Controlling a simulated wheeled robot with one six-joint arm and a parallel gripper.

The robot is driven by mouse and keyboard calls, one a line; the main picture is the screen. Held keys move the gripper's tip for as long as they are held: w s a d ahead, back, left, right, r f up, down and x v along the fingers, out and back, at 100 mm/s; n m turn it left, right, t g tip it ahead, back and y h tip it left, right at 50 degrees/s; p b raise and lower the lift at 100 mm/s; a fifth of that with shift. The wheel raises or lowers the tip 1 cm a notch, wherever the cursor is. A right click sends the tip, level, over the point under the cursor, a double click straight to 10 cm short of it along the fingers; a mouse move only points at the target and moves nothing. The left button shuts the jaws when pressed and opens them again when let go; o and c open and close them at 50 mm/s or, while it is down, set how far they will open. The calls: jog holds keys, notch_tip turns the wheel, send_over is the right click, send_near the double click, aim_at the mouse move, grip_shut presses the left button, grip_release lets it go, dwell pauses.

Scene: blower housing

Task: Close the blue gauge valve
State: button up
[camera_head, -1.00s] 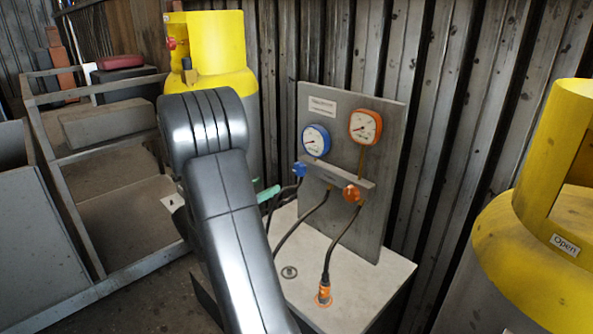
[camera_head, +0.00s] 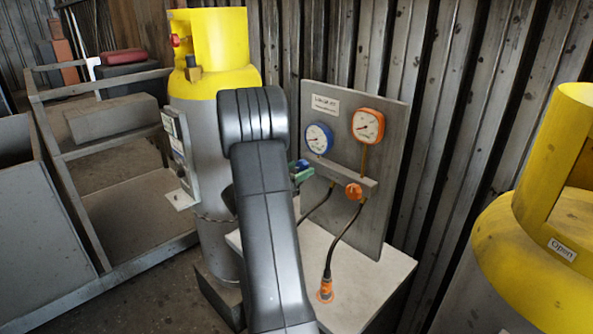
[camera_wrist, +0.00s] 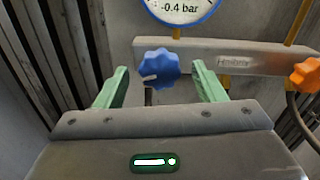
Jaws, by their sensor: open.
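The blue gauge valve is a lobed blue knob (camera_wrist: 154,69) with a white mark at its left, below the blue-rimmed gauge (camera_wrist: 182,6) that reads -0.4 bar. In the wrist view the knob shows between the two green fingers of my gripper (camera_wrist: 158,85), which is open. I cannot tell whether the fingertips reach around it. In the head view my gripper (camera_head: 301,174) is at the blue knob (camera_head: 302,163), and my arm and the fingers hide part of it. The blue gauge (camera_head: 319,138) is on the grey panel (camera_head: 347,97).
An orange knob (camera_head: 354,191) sits right of the blue one, under the orange gauge (camera_head: 367,125). A hose runs to an orange fitting (camera_head: 325,290) on the pale base top (camera_head: 375,275). Yellow-topped cylinders stand at left (camera_head: 215,85) and right (camera_head: 560,250).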

jog(key=c, duration=1)
jog(key=shift+o, duration=0.2)
